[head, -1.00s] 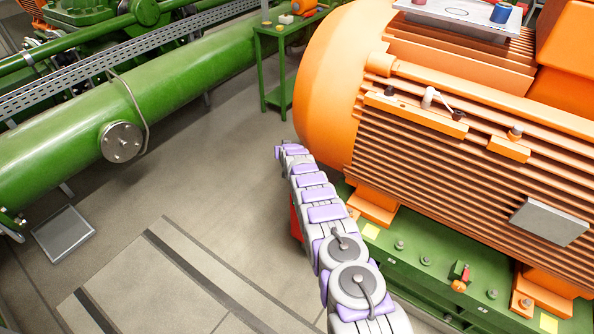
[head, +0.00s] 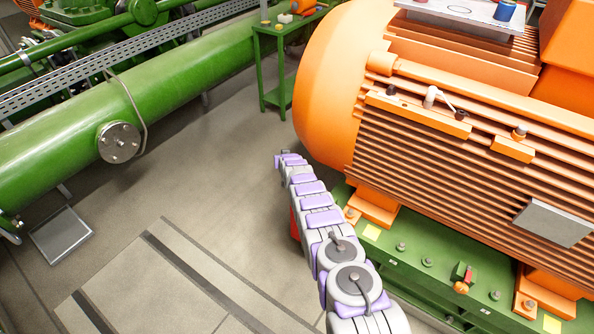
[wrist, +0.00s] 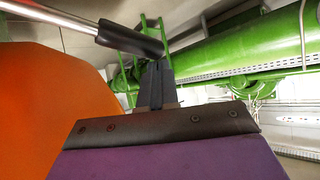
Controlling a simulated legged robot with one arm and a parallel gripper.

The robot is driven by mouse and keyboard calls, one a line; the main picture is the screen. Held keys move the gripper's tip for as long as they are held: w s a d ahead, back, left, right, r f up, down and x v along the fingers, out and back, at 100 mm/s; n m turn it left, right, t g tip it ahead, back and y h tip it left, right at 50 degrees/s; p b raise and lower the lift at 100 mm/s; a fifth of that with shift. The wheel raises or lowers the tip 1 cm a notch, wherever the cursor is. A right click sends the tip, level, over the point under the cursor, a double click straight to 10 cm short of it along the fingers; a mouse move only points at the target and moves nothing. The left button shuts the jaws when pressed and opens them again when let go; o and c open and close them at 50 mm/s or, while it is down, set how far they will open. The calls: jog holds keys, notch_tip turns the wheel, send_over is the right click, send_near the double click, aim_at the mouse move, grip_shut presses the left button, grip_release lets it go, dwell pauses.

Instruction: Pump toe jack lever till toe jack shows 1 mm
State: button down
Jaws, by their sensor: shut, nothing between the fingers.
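My gripper (wrist: 155,85) is shut and empty, seen as dark fingers in the wrist view. A lever with a bright metal rod and a black grip (wrist: 130,40) crosses the top left of that view, its grip end close to my fingertips. I cannot tell whether they touch. In the head view my arm reaches forward beside the orange motor, with its end (head: 279,160) near the motor's rounded end. A red part (head: 294,222), possibly the toe jack, shows only as a sliver behind my arm. No jack reading is visible.
The orange motor (head: 325,80) stands close on the right, on a green base (head: 400,262) with bolts. A green pipe (head: 60,145) and a small green table (head: 262,75) stand further back. The grey floor (head: 210,165) left of my arm is clear.

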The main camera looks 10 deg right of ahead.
dwell(0.5)
notch_tip(320, 180, up, 7)
jog(key=p, duration=0.4)
jog(key=shift+s+d, duration=0.15)
jog(key=shift+s, duration=0.05)
dwell(0.4)
